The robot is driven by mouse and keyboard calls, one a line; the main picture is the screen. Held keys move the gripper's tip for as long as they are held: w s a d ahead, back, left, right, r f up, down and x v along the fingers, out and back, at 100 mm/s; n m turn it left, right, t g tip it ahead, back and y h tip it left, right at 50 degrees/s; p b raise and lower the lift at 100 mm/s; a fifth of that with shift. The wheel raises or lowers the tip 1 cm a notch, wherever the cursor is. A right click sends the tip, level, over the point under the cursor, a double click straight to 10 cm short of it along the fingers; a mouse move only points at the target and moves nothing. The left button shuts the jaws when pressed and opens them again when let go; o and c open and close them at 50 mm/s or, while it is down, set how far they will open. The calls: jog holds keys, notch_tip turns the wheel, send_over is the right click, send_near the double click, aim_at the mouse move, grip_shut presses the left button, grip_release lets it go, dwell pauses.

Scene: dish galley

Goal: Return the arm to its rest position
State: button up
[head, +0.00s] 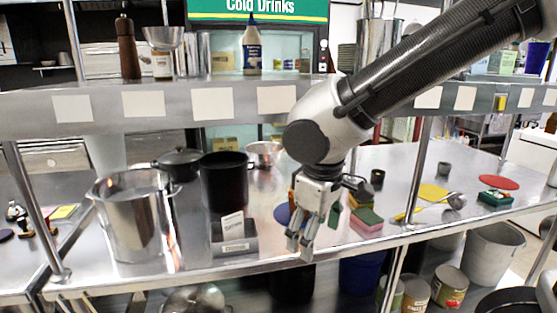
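My arm reaches in from the upper right, in front of the shelf. My gripper (300,246) hangs with its fingers pointing down, near the front edge of the steel counter (290,258). No object shows between its fingertips. They appear close together, but the angle does not show clearly whether they are open or shut. Behind the gripper, stacked sponges (367,219) and part of a blue round item (283,213) show on the counter, partly hidden by it.
A steel pot (133,220), a black container (224,182) and a labelled holder (234,240) stand left of my gripper. A ladle (456,201), yellow cloth (433,192) and red disc (499,182) lie right. The shelf (190,108) crosses above. Cans (449,287) stand below.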

jog(key=s+d+r+m, duration=0.1)
jog(key=d+r+m, duration=0.1)
jog(key=d, duration=0.8)
jog(key=s+d+r+m+t, duration=0.1)
jog(key=s+d+r+m, duration=0.1)
jog(key=d+m, duration=0.3)
jog(key=s+d+r+m+t, duration=0.1)
jog(key=s+d+r+m, duration=0.1)
jog(key=d, duration=1.2)
jog(key=shift+s+d+r+m, duration=0.15)
jog(key=shift+d+r+m, duration=0.15)
jog(key=shift+m, duration=0.4)
